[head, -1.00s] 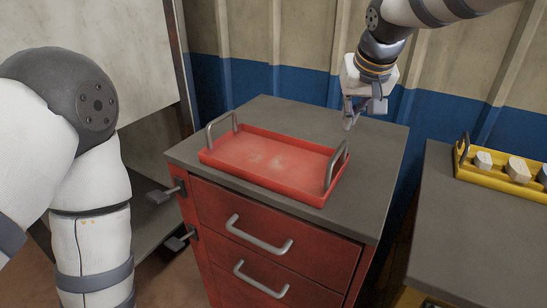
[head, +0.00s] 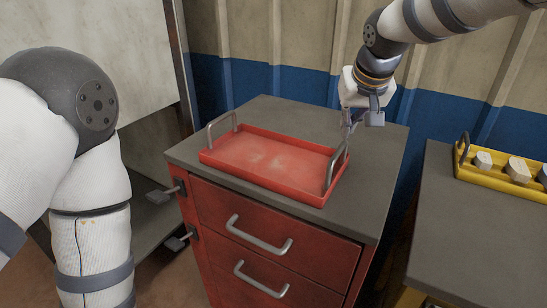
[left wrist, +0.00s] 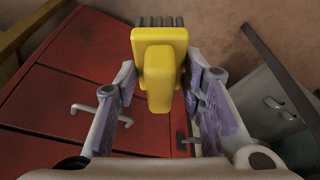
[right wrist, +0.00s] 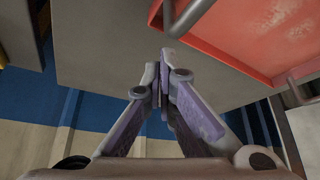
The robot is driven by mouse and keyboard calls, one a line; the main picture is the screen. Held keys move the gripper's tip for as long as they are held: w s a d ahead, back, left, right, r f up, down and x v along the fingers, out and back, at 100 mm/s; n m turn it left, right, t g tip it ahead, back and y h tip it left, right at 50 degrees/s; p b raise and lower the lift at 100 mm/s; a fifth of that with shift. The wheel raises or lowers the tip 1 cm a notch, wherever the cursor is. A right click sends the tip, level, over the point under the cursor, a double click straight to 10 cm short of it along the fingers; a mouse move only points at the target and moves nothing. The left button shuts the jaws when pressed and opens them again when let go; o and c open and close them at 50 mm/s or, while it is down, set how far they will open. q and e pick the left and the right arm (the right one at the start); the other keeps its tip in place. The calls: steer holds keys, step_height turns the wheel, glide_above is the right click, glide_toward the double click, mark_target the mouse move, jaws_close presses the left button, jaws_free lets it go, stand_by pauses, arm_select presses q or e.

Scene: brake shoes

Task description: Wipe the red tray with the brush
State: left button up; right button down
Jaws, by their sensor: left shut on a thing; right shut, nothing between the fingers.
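The red tray (head: 240,153) lies on the grey top of a red cabinet, with a metal handle at each end and pale smudges on its floor. My right gripper (head: 349,128) is shut and empty beside the tray's right handle (head: 337,165); I cannot tell whether it touches. In the right wrist view its closed fingertips (right wrist: 163,62) are near the tray's edge (right wrist: 215,55). My left gripper (left wrist: 160,95) is shut on the brush (left wrist: 160,48), a yellow block with dark bristles, in the left wrist view. The brush and left fingers are not in the head view.
The red drawer cabinet (head: 270,215) has bare grey top (head: 375,150) to the tray's right. A second grey table (head: 470,230) at the right holds a yellow tray (head: 492,178) with several grey pieces. A blue and beige wall stands behind.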

steer(key=shift+f, duration=1.3)
arm_select(q)
steer(key=shift+w+r, duration=0.3)
steer(key=shift+r, duration=0.3)
steer(key=shift+w+r+t+p, duration=0.15)
steer(key=shift+r+t+p, duration=0.15)
steer(key=shift+r+p, duration=0.1)
arm_select(e)
step_height(320, 180, up, 6)
steer(key=shift+r, duration=0.15)
